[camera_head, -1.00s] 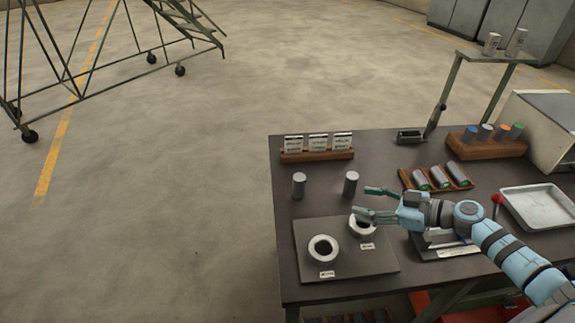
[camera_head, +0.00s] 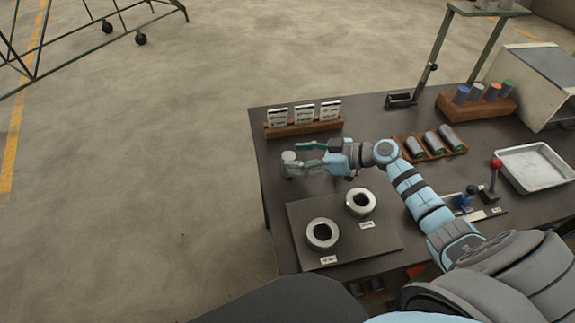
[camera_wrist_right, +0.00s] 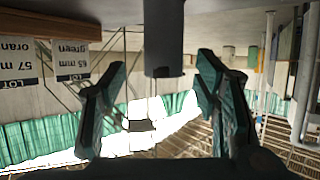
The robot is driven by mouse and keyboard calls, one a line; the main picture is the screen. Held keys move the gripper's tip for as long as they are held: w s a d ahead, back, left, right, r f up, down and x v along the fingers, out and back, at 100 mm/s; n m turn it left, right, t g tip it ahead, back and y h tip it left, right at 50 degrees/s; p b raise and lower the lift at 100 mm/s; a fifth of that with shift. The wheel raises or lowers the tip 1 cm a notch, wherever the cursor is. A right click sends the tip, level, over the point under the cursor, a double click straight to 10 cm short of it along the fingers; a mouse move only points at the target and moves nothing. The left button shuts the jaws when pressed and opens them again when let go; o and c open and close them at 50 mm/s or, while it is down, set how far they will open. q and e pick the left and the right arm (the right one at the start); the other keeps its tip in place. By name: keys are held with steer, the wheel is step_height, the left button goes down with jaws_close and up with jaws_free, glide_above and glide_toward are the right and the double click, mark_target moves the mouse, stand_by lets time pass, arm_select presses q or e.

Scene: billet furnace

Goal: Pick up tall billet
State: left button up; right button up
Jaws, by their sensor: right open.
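A grey upright metal billet (camera_head: 289,158) stands near the table's left edge, partly covered by my right gripper. My right gripper (camera_head: 303,162) reaches it from the right, with its fingers open and pointing left. In the right wrist view, which is upside down, the dark grey billet (camera_wrist_right: 163,38) shows between the two open fingers (camera_wrist_right: 163,85), with a gap on either side. A second billet seen earlier to its right is not clearly visible behind my right wrist. My left gripper is not in view.
A plate (camera_head: 300,212) with two ring-shaped holders (camera_head: 322,246) lies in front. A wooden card stand (camera_head: 303,128) is behind the gripper. A rack with lying cylinders (camera_head: 430,155), a block with coloured-top cylinders (camera_head: 478,105) and a metal tray (camera_head: 536,168) are to the right.

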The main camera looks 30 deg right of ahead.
mark_target(292, 156)
steer(key=x, duration=0.3)
steer(key=shift+a+r+b, duration=0.2)
steer(key=shift+a+b, duration=0.1)
steer(key=shift+a, duration=0.05)
jaws_close()
steer(key=shift+w, duration=0.1)
